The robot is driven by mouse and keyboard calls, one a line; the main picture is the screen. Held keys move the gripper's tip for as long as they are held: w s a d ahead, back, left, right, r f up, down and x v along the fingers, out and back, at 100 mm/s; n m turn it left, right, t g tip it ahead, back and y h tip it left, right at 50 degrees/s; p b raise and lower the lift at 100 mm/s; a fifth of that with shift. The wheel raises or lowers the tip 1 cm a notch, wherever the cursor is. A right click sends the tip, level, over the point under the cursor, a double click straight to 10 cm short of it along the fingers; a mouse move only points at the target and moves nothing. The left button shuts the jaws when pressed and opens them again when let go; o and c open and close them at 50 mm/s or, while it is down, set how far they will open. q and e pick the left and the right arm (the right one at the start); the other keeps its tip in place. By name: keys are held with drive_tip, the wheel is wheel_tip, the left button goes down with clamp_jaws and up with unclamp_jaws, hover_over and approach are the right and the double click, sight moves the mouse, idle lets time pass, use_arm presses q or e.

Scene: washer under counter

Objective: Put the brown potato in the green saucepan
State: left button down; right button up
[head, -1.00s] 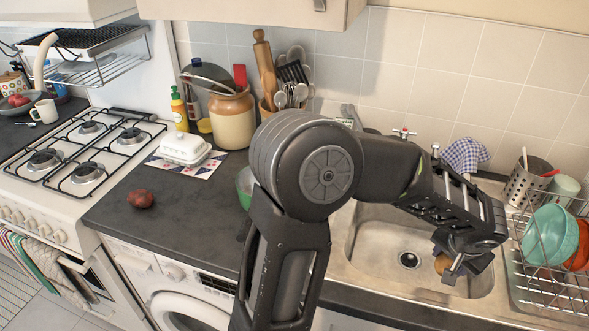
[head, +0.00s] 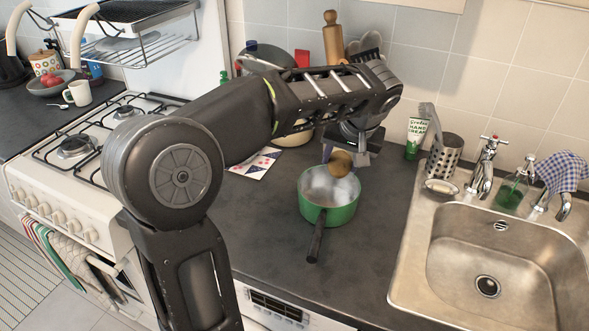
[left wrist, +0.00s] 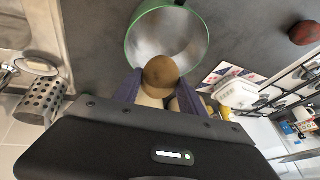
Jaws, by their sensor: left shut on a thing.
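The brown potato (head: 341,163) is held in my left gripper (head: 338,154), above the back part of the green saucepan (head: 328,213). The saucepan stands upright on the dark counter, with its black handle toward the front. In the left wrist view the potato (left wrist: 161,76) sits between the two purple-blue fingers of my left gripper (left wrist: 160,88). The open saucepan (left wrist: 168,40) lies just beyond it and its visible inside looks empty. My right gripper is not in view.
The sink (head: 487,285) is to the right, with taps, a steel cutlery holder (head: 445,158) and a hand cream tube (head: 415,138) behind. The stove (head: 75,150) is to the left. A reddish potato (left wrist: 304,33) lies on the counter. Counter in front of the saucepan is clear.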

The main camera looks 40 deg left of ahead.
use_arm(q)
drive_tip(key=shift+s+a, duration=0.55)
drive_tip(key=shift+a, duration=0.05)
drive_tip(key=shift+s+a, duration=0.2)
drive_tip(key=shift+s, duration=0.1)
drive_tip(key=shift+d+r, duration=0.1)
drive_tip(key=shift+d, duration=0.2)
drive_tip(key=shift+a+f, duration=0.1)
drive_tip(key=shift+f, duration=0.35)
approach(325, 201)
drive_tip(key=shift+w+a+f, duration=0.35)
drive_tip(key=shift+w+a, duration=0.35)
drive_tip(key=shift+a, duration=0.05)
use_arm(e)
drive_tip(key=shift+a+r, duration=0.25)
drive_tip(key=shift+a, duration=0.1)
use_arm(q)
drive_tip(key=shift+f+p, duration=0.4)
drive_tip(key=shift+f, duration=1.5)
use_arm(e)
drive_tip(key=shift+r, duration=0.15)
use_arm(q)
drive_tip(key=shift+f, duration=0.1)
